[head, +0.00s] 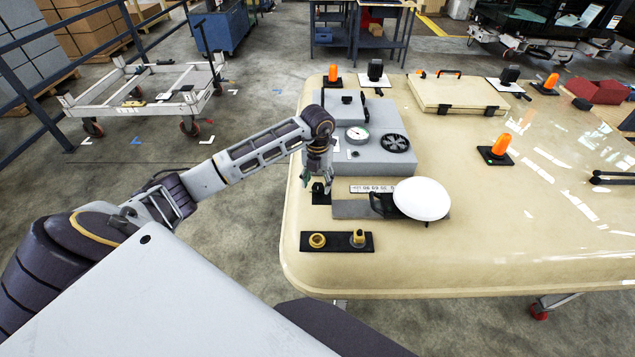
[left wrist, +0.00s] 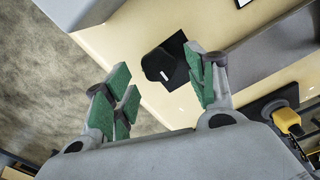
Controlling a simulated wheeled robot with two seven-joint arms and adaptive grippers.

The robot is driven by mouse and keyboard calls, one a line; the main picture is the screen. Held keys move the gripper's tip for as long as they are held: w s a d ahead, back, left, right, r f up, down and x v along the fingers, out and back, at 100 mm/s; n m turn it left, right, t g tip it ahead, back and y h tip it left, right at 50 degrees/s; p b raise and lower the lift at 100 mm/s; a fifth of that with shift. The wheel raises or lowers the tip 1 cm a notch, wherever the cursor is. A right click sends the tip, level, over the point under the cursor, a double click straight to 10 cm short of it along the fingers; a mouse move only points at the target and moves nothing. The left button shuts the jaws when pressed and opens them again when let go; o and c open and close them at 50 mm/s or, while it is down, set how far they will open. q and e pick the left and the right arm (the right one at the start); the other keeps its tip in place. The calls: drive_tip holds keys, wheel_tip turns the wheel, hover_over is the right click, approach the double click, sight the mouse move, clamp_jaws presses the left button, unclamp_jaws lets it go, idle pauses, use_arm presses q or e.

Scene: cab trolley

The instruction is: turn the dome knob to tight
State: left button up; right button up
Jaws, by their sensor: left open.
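A white dome (head: 421,199) sits on a grey plate (head: 346,209) on the cream roof panel, with a black handle-like part (head: 381,205) at its left side. A small black knob-like piece (head: 318,188) stands on a black square plate left of the dome. It also shows in the left wrist view (left wrist: 158,65), with a small white mark. I cannot tell which black part is the dome knob. My left gripper (head: 322,181) is open with green pads. In the left wrist view its fingers (left wrist: 162,88) are apart, the black piece beyond and between them; contact is not visible.
A grey box with a gauge (head: 357,133) and a black handwheel (head: 396,143) stands behind the gripper. A black strip (head: 337,243) with yellow fittings (head: 358,238) lies in front. Orange beacons (head: 502,144) stand to the right. The panel's front right surface is clear.

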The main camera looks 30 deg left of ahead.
use_arm(q)
drive_tip(key=shift+f, duration=0.65)
drive_tip(key=c, duration=1)
